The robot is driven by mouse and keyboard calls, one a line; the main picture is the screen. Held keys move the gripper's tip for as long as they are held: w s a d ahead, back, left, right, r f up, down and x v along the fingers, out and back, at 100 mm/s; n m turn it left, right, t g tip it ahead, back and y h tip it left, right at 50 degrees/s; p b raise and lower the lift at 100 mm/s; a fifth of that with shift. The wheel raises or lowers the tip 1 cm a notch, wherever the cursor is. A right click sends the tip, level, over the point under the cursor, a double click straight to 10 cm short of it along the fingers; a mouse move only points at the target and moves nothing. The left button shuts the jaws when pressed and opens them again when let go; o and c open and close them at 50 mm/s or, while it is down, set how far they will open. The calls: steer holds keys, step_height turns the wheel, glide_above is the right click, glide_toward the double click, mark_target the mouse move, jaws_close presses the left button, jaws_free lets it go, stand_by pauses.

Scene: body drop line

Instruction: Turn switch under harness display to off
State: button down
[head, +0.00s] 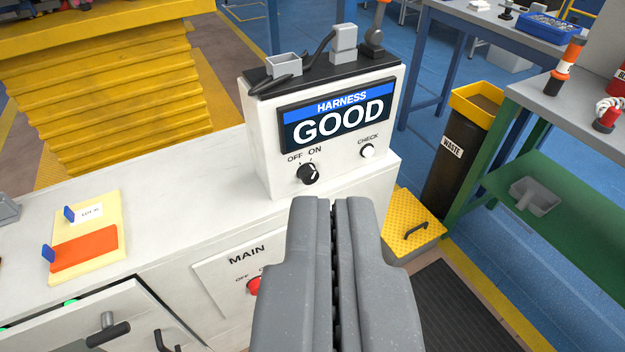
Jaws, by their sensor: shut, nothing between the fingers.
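The harness display (337,113) is a screen reading "HARNESS GOOD" on the front of a white box (262,140). Below it at the left is a black rotary switch (308,174), with "OFF" at its upper left and "ON" above it. Its pale mark appears turned toward the ON side, though it is small. My gripper (338,205) is shut and empty. In the picture its fingertips lie just below and right of the switch, apart from it; the depth gap is hard to judge.
A white CHECK button (367,151) is right of the switch. A MAIN panel (225,270) with a red knob (254,286), partly behind my gripper, is lower on the cabinet. Grey trays and a cable top the box. A waste bin (452,150) stands at the right.

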steer(key=c, duration=1.8)
jaws_free()
steer(key=o, duration=0.9)
steer(key=w, duration=0.1)
steer(key=w+d, duration=0.1)
steer(key=shift+w+d+f+h+p, duration=0.15)
steer(key=shift+w+h+p, duration=0.15)
steer(key=shift+w, duration=0.05)
steer(key=shift+c, duration=0.2)
steer(key=w+d+f+t+p, duration=0.1)
steer(key=w+d+f+p, duration=0.2)
steer(key=w, duration=0.5)
steer(key=w+d+f+n, duration=0.1)
steer(key=w+d+f, duration=0.1)
steer(key=w+f, duration=0.45)
steer(key=w+d+f+t+p, duration=0.1)
steer(key=w+d+f+p, duration=0.15)
steer(key=w, duration=0.65)
steer(key=n+g+y+p, duration=0.25)
steer(key=y+p, duration=0.25)
steer(key=y, duration=0.5)
glide_toward(312, 179)
steer(key=shift+t, duration=0.35)
steer(key=b+x, duration=0.3)
steer(key=x, duration=0.6)
steer(key=shift+w+a+f, duration=0.1)
steer(key=shift+a+f, duration=0.1)
